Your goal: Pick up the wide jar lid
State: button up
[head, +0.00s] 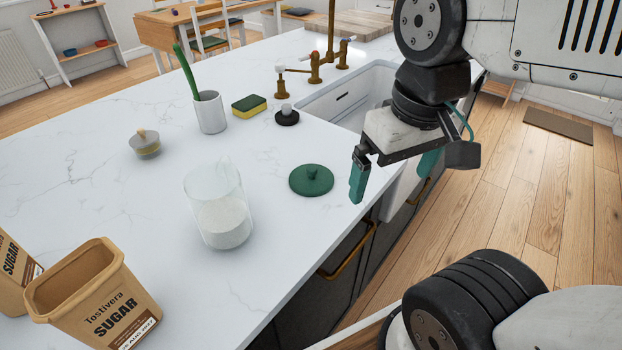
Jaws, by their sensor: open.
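The wide jar lid, most likely the dark green round one with a small knob (311,180), lies flat on the white marble counter near its right edge. A clear glass jar (218,207) partly filled with white powder stands open to its left. My gripper (394,174) is open and empty, to the right of the green lid and higher in the picture than the counter's edge. Its teal fingers point downward and are apart from the lid. A smaller lid-like item with a knob (145,143) sits farther left.
An open sugar bag (98,295) stands at the front left, with another beside it. A white cup (210,112) with a green-handled brush, a sponge (249,106), a black stopper-like item (287,115) and the sink (352,95) lie behind. Counter around the lid is clear.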

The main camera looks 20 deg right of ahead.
aim_at(308, 180)
jog(key=z, duration=1.25)
jog(key=k, duration=0.75)
jog(key=u, duration=0.65)
jog(key=i, duration=0.45)
jog(key=z, duration=0.05)
